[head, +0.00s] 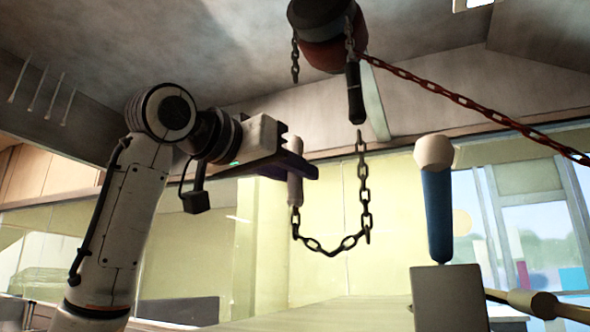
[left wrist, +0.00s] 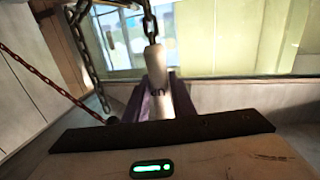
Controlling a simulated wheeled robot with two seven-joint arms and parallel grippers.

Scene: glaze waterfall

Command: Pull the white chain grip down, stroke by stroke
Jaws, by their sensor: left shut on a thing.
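The white chain grip (head: 295,188) is a pale upright cylinder on a dark chain (head: 364,190). My left gripper (head: 298,168) is shut around it, with its lower part showing below the fingers. In the left wrist view the white grip (left wrist: 155,75) stands between the two purple fingers (left wrist: 160,105), with dark lettering on it and chain at its far end. The chain hangs from the grip in a loop that rises to a black grip (head: 354,95) under the hoist (head: 322,35). My right gripper is not in view.
A red chain (head: 450,95) slants from the hoist down to the right. A blue post with a cream top (head: 437,205) stands on a grey block (head: 450,300) at the right. A rod with a tan head (head: 535,303) lies at lower right. Windows are behind.

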